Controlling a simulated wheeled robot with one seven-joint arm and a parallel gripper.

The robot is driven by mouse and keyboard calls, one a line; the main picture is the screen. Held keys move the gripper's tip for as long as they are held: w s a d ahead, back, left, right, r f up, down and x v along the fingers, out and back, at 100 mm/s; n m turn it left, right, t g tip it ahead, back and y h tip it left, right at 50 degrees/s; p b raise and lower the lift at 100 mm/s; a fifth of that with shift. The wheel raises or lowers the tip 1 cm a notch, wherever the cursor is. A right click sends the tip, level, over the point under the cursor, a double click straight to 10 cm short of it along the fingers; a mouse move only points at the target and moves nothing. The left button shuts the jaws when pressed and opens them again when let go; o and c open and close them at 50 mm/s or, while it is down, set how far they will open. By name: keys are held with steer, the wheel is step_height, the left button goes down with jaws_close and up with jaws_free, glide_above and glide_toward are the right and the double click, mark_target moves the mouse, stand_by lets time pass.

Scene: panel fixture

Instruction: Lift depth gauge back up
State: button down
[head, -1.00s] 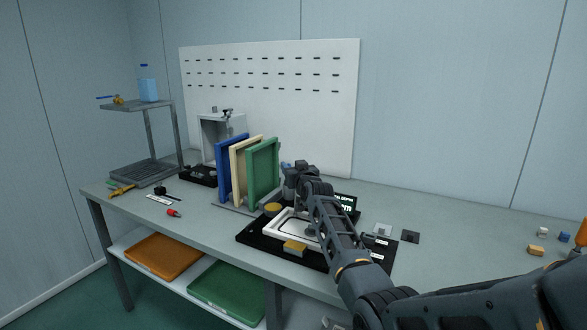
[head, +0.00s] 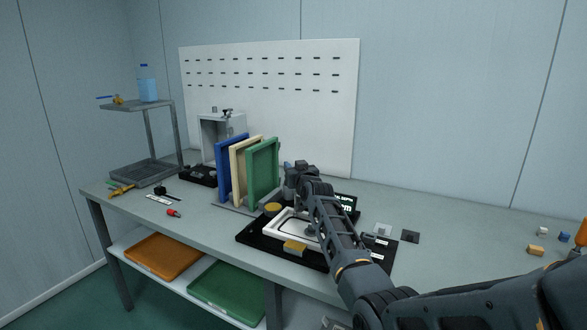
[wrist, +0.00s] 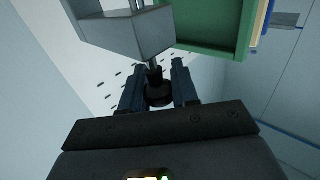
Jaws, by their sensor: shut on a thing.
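In the wrist view my gripper (wrist: 158,88) has its two dark fingers on either side of a round black knob (wrist: 158,94). The knob sits on a dark stem that runs to a grey block with thin metal rods (wrist: 152,32), which looks like the depth gauge. In the head view my arm hides the gauge and most of the gripper. The arm's end is over the black fixture (head: 255,236), by the white frame (head: 277,228) lying on it.
Blue, cream and green (head: 263,170) panels stand upright in a rack close left of my arm. The fixture carries yellow pads (head: 295,247). Small square plates (head: 410,236) lie to the right. The table's right side is mostly clear, with small blocks (head: 535,250) at its far end.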

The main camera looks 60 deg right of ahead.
steer(key=shift+r+p, duration=0.8)
steer(key=shift+r, duration=1.25)
steer(key=c, duration=0.9)
jaws_free()
steer(key=shift+f, duration=0.1)
steer(key=shift+s+a, duration=0.15)
steer(key=v, duration=0.7)
steer(key=shift+b, duration=0.3)
steer(key=shift+s+a, duration=0.1)
steer(key=shift+a, duration=0.05)
